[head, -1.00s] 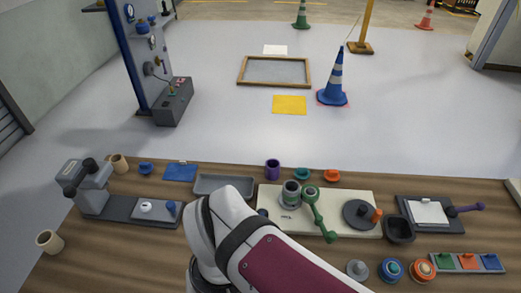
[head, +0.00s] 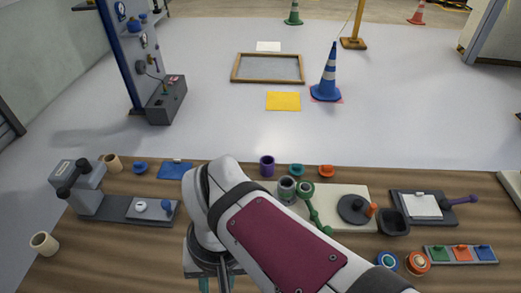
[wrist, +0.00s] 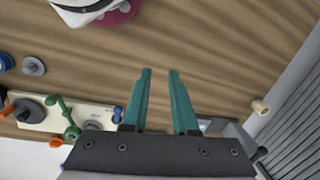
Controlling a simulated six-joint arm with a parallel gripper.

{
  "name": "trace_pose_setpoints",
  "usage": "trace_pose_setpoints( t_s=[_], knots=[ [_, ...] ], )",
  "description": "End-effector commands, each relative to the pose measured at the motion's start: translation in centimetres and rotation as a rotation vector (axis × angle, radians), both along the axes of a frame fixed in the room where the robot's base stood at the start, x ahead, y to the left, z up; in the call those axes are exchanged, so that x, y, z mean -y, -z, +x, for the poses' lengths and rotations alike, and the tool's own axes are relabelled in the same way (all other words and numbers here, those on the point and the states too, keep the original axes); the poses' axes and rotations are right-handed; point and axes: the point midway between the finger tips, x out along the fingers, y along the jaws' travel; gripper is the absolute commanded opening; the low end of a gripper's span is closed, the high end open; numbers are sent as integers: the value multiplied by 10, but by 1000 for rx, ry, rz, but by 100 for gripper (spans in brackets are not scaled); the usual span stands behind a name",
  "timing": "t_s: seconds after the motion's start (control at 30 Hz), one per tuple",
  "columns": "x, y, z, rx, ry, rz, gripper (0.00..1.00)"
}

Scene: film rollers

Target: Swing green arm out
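The green arm (head: 315,212) is mounted on the cream board (head: 345,193) on the wooden bench. It slants from its round green top beside the grey-green cylinder (head: 287,190) toward the front right. In the wrist view the green arm (wrist: 65,112) shows at the left, on the same board. My gripper (wrist: 160,70) has two teal fingers apart with nothing between them; it is away from the green arm, over bare wood. In the head view only bits of the fingers show at the bottom edge, left of the board. My arm hides the board's left part.
A dark disc with an orange knob (head: 371,210) sits on the board, right of the green arm. Round blue and orange parts (head: 416,262) lie in front. A grey machine (head: 82,185) stands left.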

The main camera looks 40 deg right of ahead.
Motion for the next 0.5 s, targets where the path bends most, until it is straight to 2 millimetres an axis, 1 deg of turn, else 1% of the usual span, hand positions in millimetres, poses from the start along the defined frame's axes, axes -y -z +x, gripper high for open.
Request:
trace_pose_setpoints(
  t_s=[0.03, 0.07, 0.1, 0.13, 0.17, 0.2, 0.27, 0.3, 0.4, 0.5],
  knots=[
    [26, -8, 26, 33, 101, -13, 38],
    [48, -13, 43, 59, 171, -27, 43],
    [87, -21, 64, 99, 272, -52, 50],
    [119, -25, 74, 123, 349, -72, 56],
    [150, -26, 77, 132, 419, -85, 61],
    [185, -20, 69, 123, 493, -88, 66],
    [227, -7, 44, 97, 586, -71, 66],
    [251, 2, 25, 84, 641, -59, 66],
    [290, 18, -17, 71, 744, -31, 66],
    [306, 27, -42, 70, 794, -16, 66]
  ],
)
